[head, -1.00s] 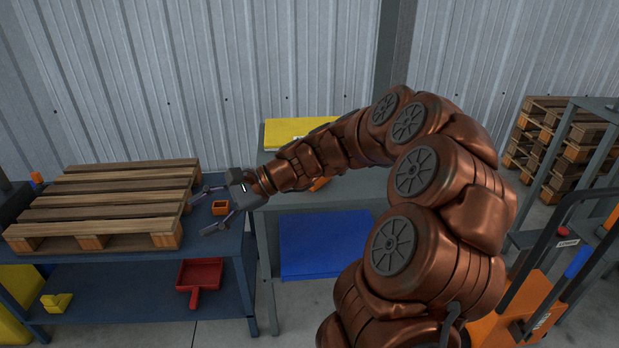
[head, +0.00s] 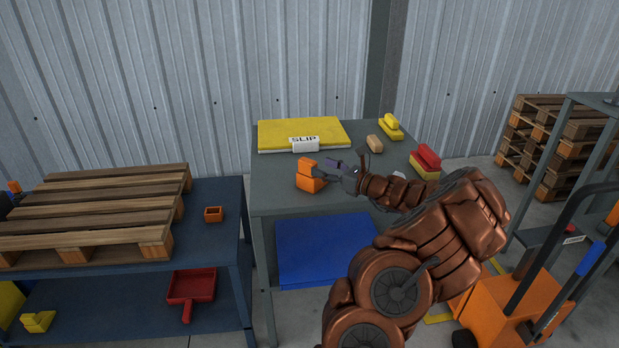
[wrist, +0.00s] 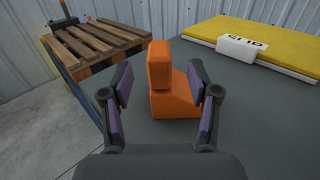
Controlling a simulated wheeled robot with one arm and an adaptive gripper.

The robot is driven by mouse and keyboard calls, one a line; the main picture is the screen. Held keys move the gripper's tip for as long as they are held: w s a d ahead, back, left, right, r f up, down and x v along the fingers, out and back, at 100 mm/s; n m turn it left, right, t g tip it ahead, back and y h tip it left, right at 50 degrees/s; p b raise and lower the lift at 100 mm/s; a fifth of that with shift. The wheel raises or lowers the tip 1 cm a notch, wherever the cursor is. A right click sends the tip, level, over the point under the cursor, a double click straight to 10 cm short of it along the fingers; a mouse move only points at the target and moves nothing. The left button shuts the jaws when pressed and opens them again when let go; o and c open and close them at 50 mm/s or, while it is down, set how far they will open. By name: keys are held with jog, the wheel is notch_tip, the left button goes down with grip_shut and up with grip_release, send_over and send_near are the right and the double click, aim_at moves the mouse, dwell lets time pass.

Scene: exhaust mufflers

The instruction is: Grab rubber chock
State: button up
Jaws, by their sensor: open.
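An orange block with an upright raised part (head: 309,176), which looks like the chock, stands on the grey table (head: 275,200). In the wrist view the orange block (wrist: 174,95) is straight ahead. My gripper (wrist: 160,82) is open, with one finger to the left and one to the right of the block. In the head view my gripper (head: 330,173) is just right of the block. I cannot tell whether the fingers touch it.
A tan brush (head: 375,143), a yellow item (head: 390,126) and a red-topped item (head: 426,160) are to the right.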

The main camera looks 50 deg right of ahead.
aim_at(316, 165)
jog(key=shift+w+a, duration=0.25)
jog(key=shift+w, duration=1.35)
jog(key=shift+w+a, duration=0.2)
jog(key=shift+w, duration=1.35)
grip_shut()
